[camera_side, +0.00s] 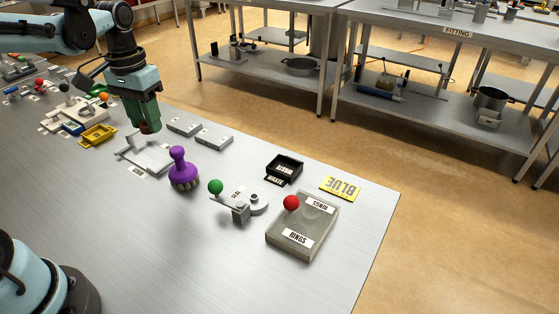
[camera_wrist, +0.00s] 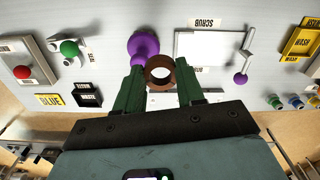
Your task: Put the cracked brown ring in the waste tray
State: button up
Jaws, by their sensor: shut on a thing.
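My gripper (camera_side: 146,124) has green fingers and is shut on a brown ring (camera_wrist: 160,59). The ring sits between the fingertips in the wrist view, its round opening facing the camera. In the side view the ring (camera_side: 151,127) shows partly at the fingertips, above the table near the pale scrub station. No crack can be made out at this size. The black waste tray (camera_side: 284,167) stands right of my gripper, well apart from it, with a WASTE label in front. The tray (camera_wrist: 87,95) also shows at the lower left of the wrist view.
A purple-handled tool (camera_side: 180,168) and a stand with a green ball (camera_side: 216,187) lie between my gripper and the table's right end. A grey RINGS box (camera_side: 302,225) with a red knob and a yellow BLUE sign (camera_side: 341,187) are near the waste tray.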

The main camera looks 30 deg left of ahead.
jog(key=d+r+m, duration=0.2)
jog(key=d+r, duration=0.1)
jog(key=d, duration=0.6)
jog(key=w+d+f+n, duration=0.25)
jog(key=w+d, duration=0.25)
jog(key=d, duration=0.6)
jog(key=w+d+f+n, duration=0.25)
jog(key=w+d, duration=0.25)
jog(key=d, duration=0.5)
send_over(284, 171)
notch_tip(284, 171, down, 7)
jog(key=shift+f, duration=2)
jog(key=shift+f, duration=0.3)
jog(key=shift+f, duration=0.35)
